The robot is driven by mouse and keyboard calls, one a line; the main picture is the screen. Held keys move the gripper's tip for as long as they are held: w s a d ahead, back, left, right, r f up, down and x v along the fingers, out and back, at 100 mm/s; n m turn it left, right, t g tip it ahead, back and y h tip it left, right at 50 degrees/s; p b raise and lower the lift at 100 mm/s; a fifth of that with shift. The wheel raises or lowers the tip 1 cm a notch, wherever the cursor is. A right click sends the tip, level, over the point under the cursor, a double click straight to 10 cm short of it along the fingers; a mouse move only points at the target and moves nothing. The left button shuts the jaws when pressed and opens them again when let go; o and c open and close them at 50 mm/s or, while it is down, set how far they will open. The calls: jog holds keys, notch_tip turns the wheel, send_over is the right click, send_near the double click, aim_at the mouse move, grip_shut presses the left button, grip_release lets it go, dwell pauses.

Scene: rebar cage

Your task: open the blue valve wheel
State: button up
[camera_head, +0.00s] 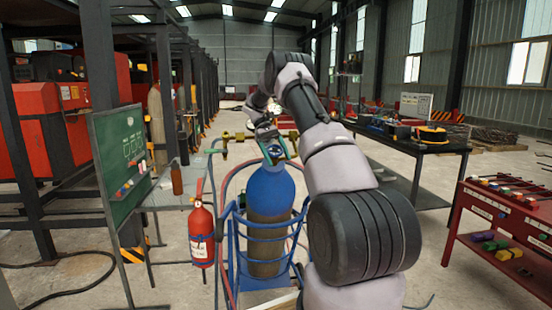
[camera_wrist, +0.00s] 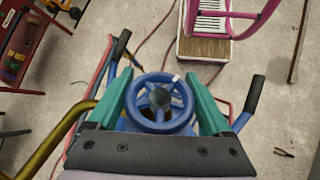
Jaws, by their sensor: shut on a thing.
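The blue valve wheel (camera_wrist: 160,103) is a round spoked ring with a small white mark on its rim, seen from above in the wrist view. My gripper (camera_wrist: 161,98) has its two green fingers on the left and right sides of the wheel, shut on its rim. In the head view my gripper (camera_head: 276,146) is at the top of a cylinder with a blue upper part (camera_head: 270,188). There the wheel is small and mostly hidden by the gripper. The cylinder stands upright in a blue cart frame (camera_head: 268,232).
Brass fittings (camera_head: 236,136) and hoses run beside the cylinder top.

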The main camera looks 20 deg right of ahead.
jog(key=shift+d+n+h, duration=0.25)
jog(key=shift+n+h, duration=0.65)
jog(key=shift+h, duration=0.3)
jog(key=shift+f, duration=0.1)
